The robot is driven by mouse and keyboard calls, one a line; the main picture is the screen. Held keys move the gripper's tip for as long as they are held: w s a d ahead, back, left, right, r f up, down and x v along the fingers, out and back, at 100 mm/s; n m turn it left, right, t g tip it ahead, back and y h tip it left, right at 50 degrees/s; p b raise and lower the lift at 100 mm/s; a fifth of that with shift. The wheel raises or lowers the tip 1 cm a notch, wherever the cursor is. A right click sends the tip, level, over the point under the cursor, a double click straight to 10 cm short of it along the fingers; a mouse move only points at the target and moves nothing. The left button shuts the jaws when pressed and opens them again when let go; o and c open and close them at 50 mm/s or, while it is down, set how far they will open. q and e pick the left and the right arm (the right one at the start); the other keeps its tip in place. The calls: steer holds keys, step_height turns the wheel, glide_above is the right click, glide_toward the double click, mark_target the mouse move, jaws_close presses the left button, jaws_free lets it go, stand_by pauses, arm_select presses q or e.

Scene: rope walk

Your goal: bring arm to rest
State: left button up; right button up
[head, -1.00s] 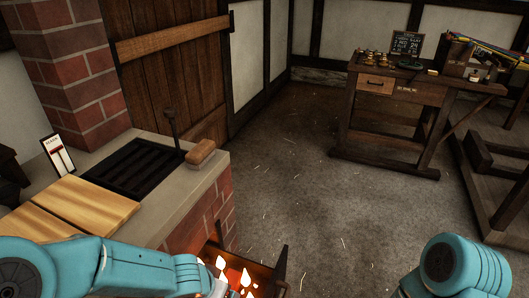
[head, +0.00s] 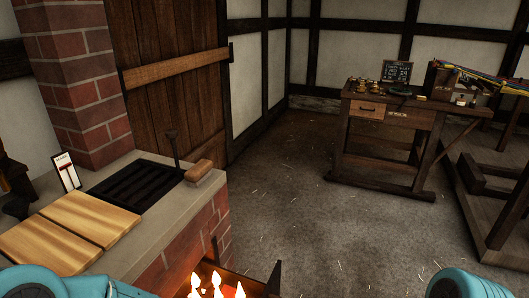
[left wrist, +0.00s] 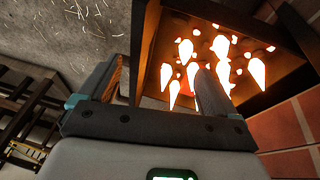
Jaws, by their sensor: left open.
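My left arm (head: 60,285) shows as a teal link at the bottom left of the head view; its gripper is below that picture. In the left wrist view my left gripper (left wrist: 155,88) has its two dark fingers wide apart with nothing between them. The fire opening (left wrist: 150,35) of the brick stove lies beyond the fingers, with glowing flames (left wrist: 185,50) partly behind the right finger. I cannot tell how far the fingers are from the fire. Of my right arm (head: 458,285) only a teal link shows at the lower right; its gripper is out of view.
A workbench (head: 400,113) stands at the back right beside a heavy wooden frame (head: 500,190). The middle floor (head: 300,200) is clear.

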arm_select(q)
steer(key=s+a+f+n+g+h, duration=0.15)
steer(key=s+f+n, duration=0.45)
steer(key=s+f, duration=0.8)
step_height(320, 180, down, 10)
steer(key=b, duration=1.1)
step_height(320, 180, up, 25)
steer(key=p, duration=2.4)
steer(key=shift+w+d+f+g+p, duration=0.2)
steer(key=shift+g+p, duration=0.15)
steer(key=shift+p, duration=0.05)
